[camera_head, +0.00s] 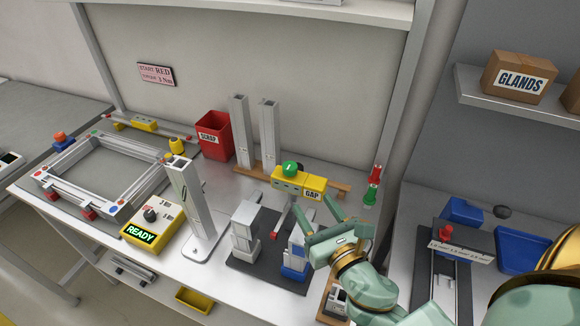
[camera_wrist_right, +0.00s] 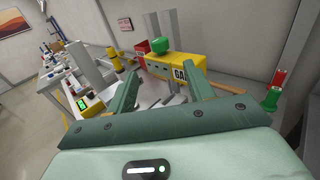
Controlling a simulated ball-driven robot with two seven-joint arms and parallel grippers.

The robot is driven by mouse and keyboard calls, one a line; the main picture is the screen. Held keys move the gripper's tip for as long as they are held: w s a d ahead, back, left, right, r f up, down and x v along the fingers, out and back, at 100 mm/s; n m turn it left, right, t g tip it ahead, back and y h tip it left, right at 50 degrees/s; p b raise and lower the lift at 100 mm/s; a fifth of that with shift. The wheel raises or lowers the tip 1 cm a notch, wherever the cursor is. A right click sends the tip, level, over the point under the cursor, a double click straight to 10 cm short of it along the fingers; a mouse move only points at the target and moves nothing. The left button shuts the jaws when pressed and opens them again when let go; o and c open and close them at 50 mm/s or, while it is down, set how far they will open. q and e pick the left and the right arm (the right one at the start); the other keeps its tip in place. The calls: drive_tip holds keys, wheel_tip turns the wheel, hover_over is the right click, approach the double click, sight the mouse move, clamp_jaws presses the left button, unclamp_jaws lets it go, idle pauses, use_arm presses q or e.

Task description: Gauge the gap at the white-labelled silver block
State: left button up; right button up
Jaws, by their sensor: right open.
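Two silver blocks stand on a dark mat (camera_head: 240,262). The left silver block (camera_head: 244,230) has a pale, whitish foot. The right silver block (camera_head: 295,252) has a blue foot and is partly covered by my right gripper. I cannot read a label on either. A yellow gauge box (camera_head: 300,184) marked GAP, with a green knob on top, sits behind them; it also shows in the wrist view (camera_wrist_right: 158,68). My right gripper (camera_head: 316,208) is open and empty, just in front of the gauge box and beside the blue-footed block. My left gripper is out of view.
A tall silver post (camera_head: 192,205) and a yellow READY box (camera_head: 153,224) stand left of the mat. A red scrap bin (camera_head: 213,135) and two upright profiles are behind. Red and green pieces (camera_head: 373,185) stand right. A clamp fixture (camera_head: 447,265) is on the right bench.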

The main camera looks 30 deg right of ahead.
sight(294, 173)
drive_tip(key=w, duration=0.4)
drive_tip(key=w+p, duration=0.1)
drive_tip(key=w, duration=0.8)
drive_tip(key=shift+w+d, duration=0.3)
drive_tip(key=shift+d, duration=0.05)
clamp_jaws()
drive_tip(key=shift+d, duration=0.1)
